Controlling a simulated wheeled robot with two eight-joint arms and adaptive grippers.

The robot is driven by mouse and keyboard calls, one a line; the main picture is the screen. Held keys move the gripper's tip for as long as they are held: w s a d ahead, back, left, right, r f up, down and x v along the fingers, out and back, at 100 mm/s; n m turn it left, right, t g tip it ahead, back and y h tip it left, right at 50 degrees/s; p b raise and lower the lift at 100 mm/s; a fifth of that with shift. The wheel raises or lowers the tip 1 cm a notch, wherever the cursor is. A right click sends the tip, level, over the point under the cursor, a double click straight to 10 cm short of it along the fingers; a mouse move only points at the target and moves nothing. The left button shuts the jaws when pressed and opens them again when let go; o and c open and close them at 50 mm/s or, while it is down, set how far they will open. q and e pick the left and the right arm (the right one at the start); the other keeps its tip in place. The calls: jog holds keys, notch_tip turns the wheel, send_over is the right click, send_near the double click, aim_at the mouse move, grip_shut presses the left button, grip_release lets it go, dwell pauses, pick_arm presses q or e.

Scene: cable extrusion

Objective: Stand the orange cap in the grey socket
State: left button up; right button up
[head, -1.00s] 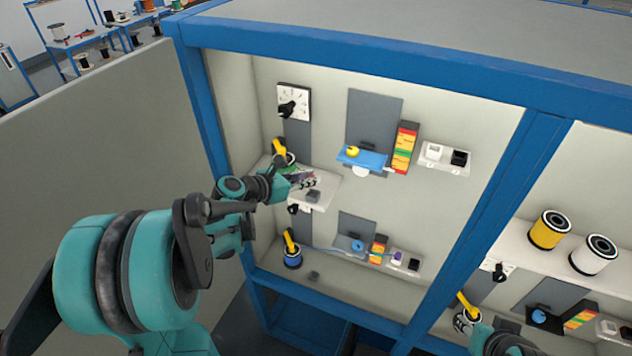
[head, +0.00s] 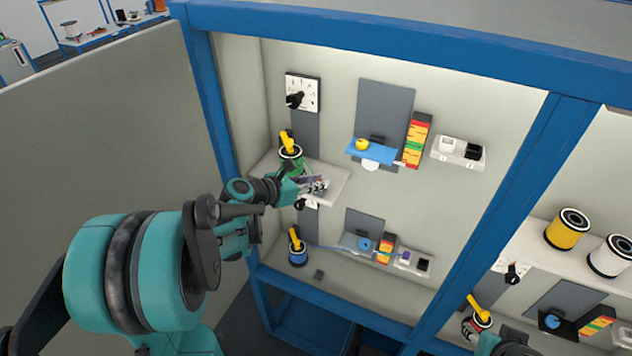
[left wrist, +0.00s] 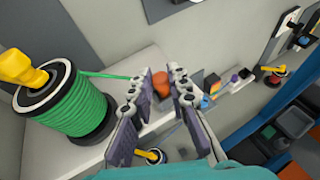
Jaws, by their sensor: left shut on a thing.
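The orange cap (left wrist: 160,86) shows between the fingertips of my left gripper (left wrist: 162,80) in the left wrist view. The gripper is shut on it, and the fingers hide part of its sides. In the head view my left gripper (head: 314,186) is over the front of the upper white shelf. The cap is too small to make out there. A dark grey block, perhaps the grey socket (left wrist: 196,76), shows partly behind the right fingertip. I cannot tell whether the cap touches it. My right gripper is not clearly in view.
A green spool (left wrist: 75,108) with a yellow handle stands left of the gripper on the white shelf (head: 328,172). A green strand runs from it towards the fingers. A blue spool (head: 297,254) and a small grey block (head: 319,274) are below. A blue post (head: 205,100) stands left.

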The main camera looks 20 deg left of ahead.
pick_arm(q)
jog(key=shift+f, duration=0.25)
jog(key=o, duration=0.9)
jog(key=shift+s+r, duration=0.1)
jog(key=v, duration=1.2)
jog(key=o, duration=1.1)
jog(key=shift+c, duration=0.2)
